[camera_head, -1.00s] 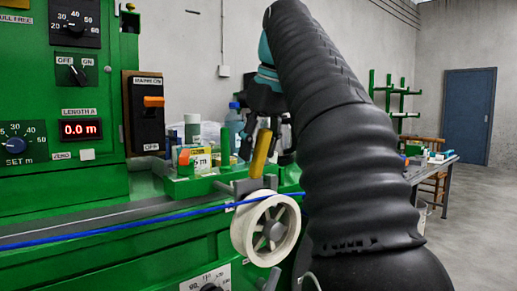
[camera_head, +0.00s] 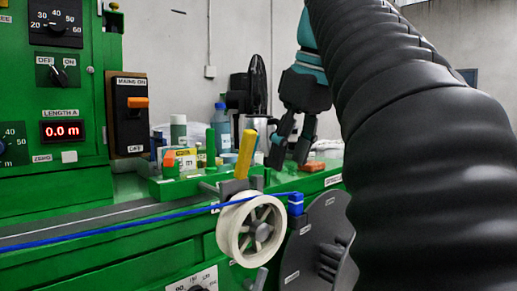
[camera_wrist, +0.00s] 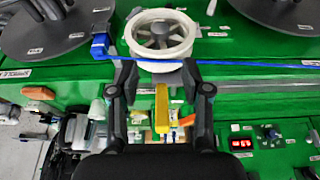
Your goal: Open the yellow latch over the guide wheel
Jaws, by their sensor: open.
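The yellow latch (camera_head: 245,155) stands up, leaning slightly right, above the white spoked guide wheel (camera_head: 222,231). The blue cable (camera_head: 120,224) runs from the left to the wheel's top and on to a blue block (camera_head: 296,203). My gripper (camera_head: 290,155) is open and empty, right of the latch in the head view and apart from it. In the wrist view, the latch (camera_wrist: 161,108) lies between the spread fingers of my gripper (camera_wrist: 159,76), with gaps on both sides. The guide wheel (camera_wrist: 160,20) is beyond the fingertips there. Whether their depths match is unclear.
Bottles (camera_head: 221,126) and small boxes stand on the green machine behind the latch. A dark reel (camera_head: 318,240) is right of the wheel. The switch panel (camera_head: 131,112) and length display (camera_head: 65,130) are at left.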

